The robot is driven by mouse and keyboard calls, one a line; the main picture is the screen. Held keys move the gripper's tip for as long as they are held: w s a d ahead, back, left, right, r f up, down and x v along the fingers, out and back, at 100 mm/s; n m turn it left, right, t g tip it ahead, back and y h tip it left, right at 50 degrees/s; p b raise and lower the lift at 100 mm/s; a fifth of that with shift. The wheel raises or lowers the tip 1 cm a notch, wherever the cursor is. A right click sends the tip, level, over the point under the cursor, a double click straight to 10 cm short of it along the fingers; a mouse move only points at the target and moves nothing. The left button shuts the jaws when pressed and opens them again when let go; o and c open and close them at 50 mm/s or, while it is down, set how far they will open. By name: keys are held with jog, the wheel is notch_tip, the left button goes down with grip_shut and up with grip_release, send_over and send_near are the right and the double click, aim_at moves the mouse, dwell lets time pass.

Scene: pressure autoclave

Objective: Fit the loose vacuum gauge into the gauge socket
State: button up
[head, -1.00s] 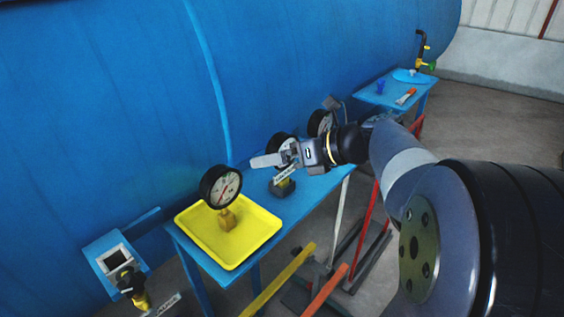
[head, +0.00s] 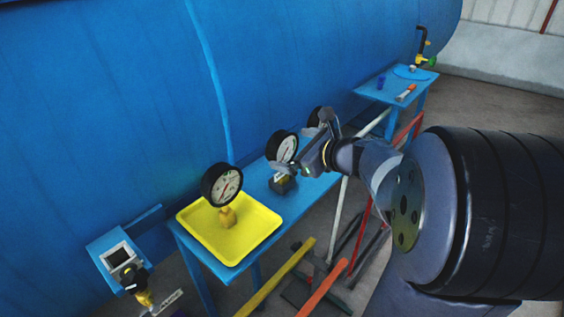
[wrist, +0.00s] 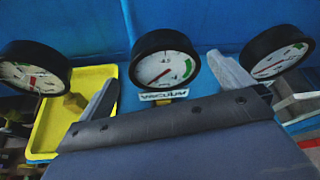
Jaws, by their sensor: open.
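A round white-faced gauge with a black rim (head: 283,147) stands upright on a small dark block (head: 283,186) on the blue bench. In the wrist view this middle gauge (wrist: 165,62) has a "VACUUM" label (wrist: 163,95) below its dial. My gripper (head: 283,169) is open and empty, close in front of this gauge's lower part. In the wrist view its two fingers (wrist: 168,88) lie on either side of the label, apart from the gauge. At lower left, a brass fitting with a black top (head: 136,284) sits by a partly readable label; it looks like the gauge socket.
A second gauge (head: 222,186) with a brass base stands in a yellow tray (head: 256,240). A third gauge (head: 314,119) stands behind my gripper. The blue tank (head: 110,100) rises close behind the bench. A farther blue table (head: 420,88) holds small items.

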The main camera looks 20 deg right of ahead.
aim_at(287, 148)
jog(key=shift+d+x, duration=0.2)
jog(key=shift+x, duration=2.55)
jog(key=shift+f, duration=0.15)
jog(key=shift+c, duration=0.6)
jog(key=c, duration=1.1)
